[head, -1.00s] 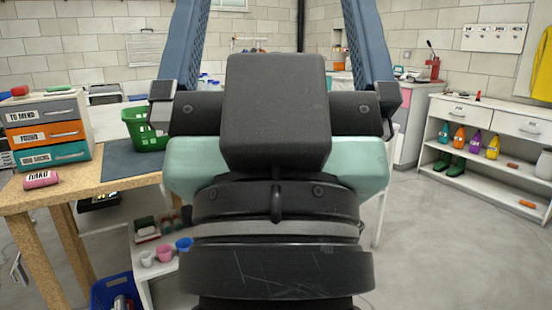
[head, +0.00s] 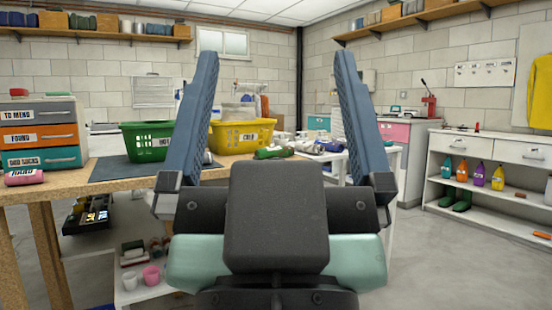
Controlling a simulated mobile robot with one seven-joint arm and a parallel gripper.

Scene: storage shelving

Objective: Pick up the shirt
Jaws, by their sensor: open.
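My gripper (head: 276,58) is in the middle of the head view, with its two long blue fingers spread wide. It is open, and nothing shows between the fingers except the room behind. A yellow garment (head: 541,85) hangs at the right edge, partly cut off by the frame; it may be the shirt, but I cannot tell for sure. It is well to the right of my gripper and apart from it. Folded or rumpled cloth items (head: 318,147) lie on the table behind my right finger, too small to name.
A wooden bench (head: 120,182) at left holds a drawer unit (head: 40,135), a green basket (head: 146,139) and a yellow basket (head: 240,135). A white cabinet (head: 490,147) with several bottles stands at right. Grey floor (head: 425,265) is clear between.

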